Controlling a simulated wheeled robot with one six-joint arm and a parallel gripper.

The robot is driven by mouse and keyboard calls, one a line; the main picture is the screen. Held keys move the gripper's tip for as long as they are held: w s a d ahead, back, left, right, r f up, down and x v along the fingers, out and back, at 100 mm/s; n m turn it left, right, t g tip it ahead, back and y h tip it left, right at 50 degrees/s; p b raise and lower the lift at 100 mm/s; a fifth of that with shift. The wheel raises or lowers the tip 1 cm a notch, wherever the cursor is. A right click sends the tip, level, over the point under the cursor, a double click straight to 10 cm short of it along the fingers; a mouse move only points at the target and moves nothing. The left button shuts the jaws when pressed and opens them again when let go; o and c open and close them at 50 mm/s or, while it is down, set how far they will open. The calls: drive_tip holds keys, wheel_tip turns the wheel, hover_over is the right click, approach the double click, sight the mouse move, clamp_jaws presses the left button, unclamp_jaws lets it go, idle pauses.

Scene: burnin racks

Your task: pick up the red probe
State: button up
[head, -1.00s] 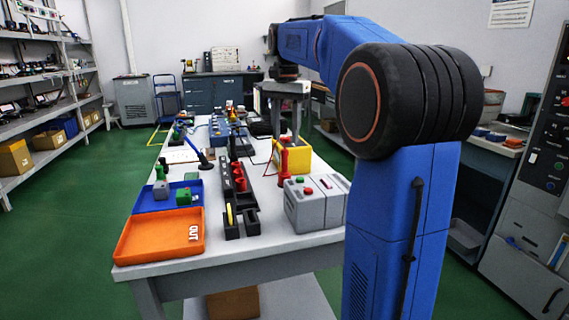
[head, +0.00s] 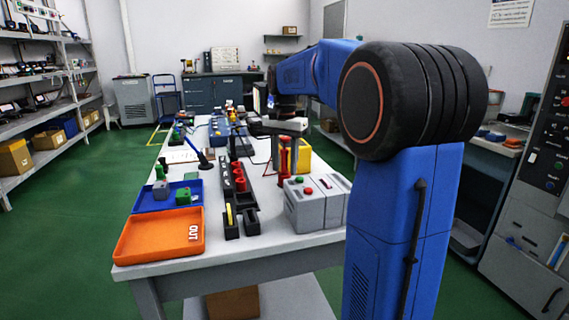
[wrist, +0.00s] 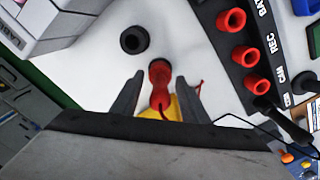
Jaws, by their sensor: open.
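The red probe (head: 284,163) stands upright on the white table in front of the yellow box (head: 304,154). In the wrist view the red probe (wrist: 160,74) shows between the two dark fingers of my gripper (wrist: 157,88), with a gap on each side. The probe's lower part and part of the yellow box are hidden by my gripper in the wrist view.
A grey box with buttons (head: 309,207) stands close in front of the probe. A black rack (head: 238,180) with red pieces lies to the left. An orange OUT tray (head: 160,236) and a blue tray (head: 150,207) sit at the table's left. A black ring (wrist: 134,40) lies near the probe.

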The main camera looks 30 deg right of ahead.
clamp_jaws()
